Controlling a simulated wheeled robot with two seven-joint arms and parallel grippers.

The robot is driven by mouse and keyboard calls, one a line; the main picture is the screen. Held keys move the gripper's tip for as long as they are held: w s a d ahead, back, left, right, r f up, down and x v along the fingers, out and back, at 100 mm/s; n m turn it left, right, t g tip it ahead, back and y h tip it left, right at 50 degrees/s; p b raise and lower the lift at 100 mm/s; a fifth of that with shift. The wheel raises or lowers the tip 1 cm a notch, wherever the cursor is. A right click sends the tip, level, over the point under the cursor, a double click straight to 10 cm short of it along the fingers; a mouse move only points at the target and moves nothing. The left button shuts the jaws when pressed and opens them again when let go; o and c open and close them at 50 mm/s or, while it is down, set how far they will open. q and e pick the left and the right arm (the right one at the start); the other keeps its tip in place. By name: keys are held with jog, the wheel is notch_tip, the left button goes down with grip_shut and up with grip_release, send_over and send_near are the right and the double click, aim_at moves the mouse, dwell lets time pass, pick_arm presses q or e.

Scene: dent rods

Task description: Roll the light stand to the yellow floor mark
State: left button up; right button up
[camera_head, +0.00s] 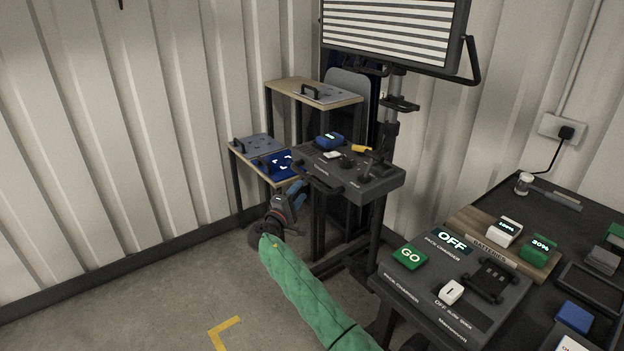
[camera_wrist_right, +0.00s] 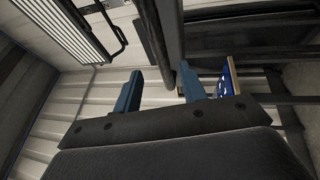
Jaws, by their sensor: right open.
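The light stand (camera_head: 388,130) is upright by the corner, with a striped light panel (camera_head: 390,32) on top, a dark shelf (camera_head: 370,185) with a front handle (camera_head: 318,182) at mid-height, and a low dark base. Part of a yellow floor mark (camera_head: 223,331) shows on the floor at the lower left, apart from the stand. My right gripper (camera_head: 298,190) is open, just below and left of the handle. In the right wrist view, a dark bar (camera_wrist_right: 165,35) reaches toward the gap between its blue fingers (camera_wrist_right: 162,88); contact is unclear. My left gripper is not in view.
A dark bench (camera_head: 600,215) with a charger panel and batteries stands at the right, close to the stand. A stepped rack with a wooden top (camera_head: 285,92) stands behind the stand. Corrugated walls close the back. Open floor (camera_head: 150,310) lies at the lower left.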

aim_at(311, 180)
jog(key=shift+x, duration=3.95)
jog(key=shift+d+f, duration=0.1)
grip_shut()
